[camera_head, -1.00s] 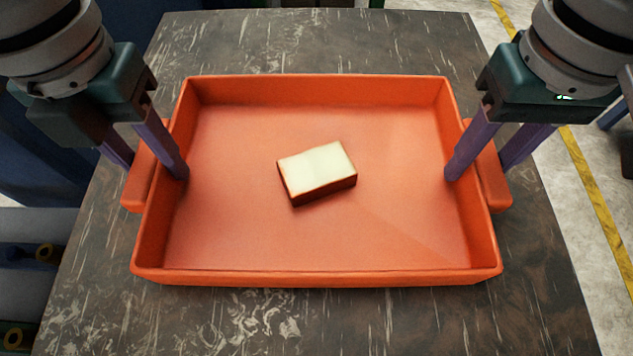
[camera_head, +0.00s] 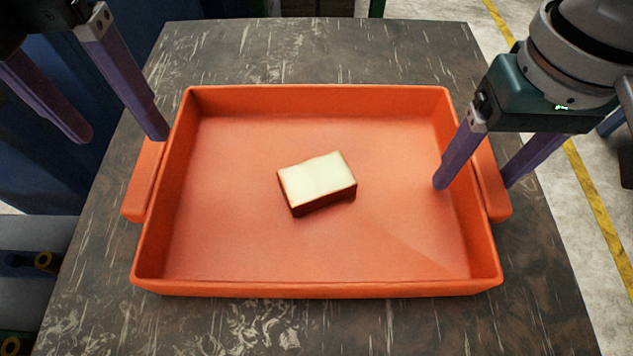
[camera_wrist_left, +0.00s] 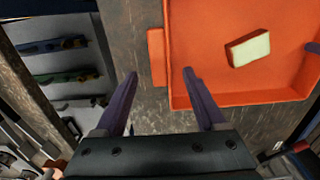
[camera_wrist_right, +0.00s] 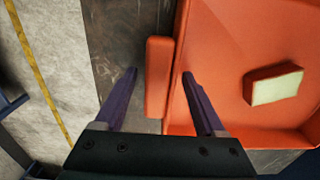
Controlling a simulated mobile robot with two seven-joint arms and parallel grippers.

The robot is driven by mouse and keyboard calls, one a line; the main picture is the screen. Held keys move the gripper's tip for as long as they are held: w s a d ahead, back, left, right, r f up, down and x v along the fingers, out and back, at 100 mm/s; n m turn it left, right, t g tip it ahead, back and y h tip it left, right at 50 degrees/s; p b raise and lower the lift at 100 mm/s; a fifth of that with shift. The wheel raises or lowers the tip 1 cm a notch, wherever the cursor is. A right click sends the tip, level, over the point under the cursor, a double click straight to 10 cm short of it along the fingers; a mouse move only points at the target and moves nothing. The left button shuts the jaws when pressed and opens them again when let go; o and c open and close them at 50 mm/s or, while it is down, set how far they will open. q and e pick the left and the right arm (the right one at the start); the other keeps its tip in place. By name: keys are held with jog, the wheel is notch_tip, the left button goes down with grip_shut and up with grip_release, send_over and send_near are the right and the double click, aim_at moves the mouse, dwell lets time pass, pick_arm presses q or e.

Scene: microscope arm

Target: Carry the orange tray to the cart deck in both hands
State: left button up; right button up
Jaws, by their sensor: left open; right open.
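The orange tray (camera_head: 318,289) rests on a dark, scratched tabletop. A cream-topped block with brown sides (camera_head: 318,181) lies inside it near the middle. My left gripper (camera_head: 122,138) is open and empty, above and outside the tray's left handle (camera_head: 143,182). In the left wrist view that handle (camera_wrist_left: 157,57) lies ahead of the fingers, not between them. My right gripper (camera_head: 473,186) is open around the right handle (camera_head: 491,183), one finger inside the tray and one outside. In the right wrist view this handle (camera_wrist_right: 158,75) lies between the spread fingers.
The tabletop (camera_head: 300,50) is bare around the tray. Grey shelving with tools (camera_wrist_left: 65,65) stands at the left. The floor at the right carries a yellow line (camera_head: 590,200). I cannot make out the cart deck.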

jog(key=shift+r, duration=0.2)
pick_arm(q)
notch_tip(320, 180, up, 4)
pick_arm(e)
notch_tip(320, 180, up, 12)
jog(key=shift+f, duration=0.2)
dwell(0.4)
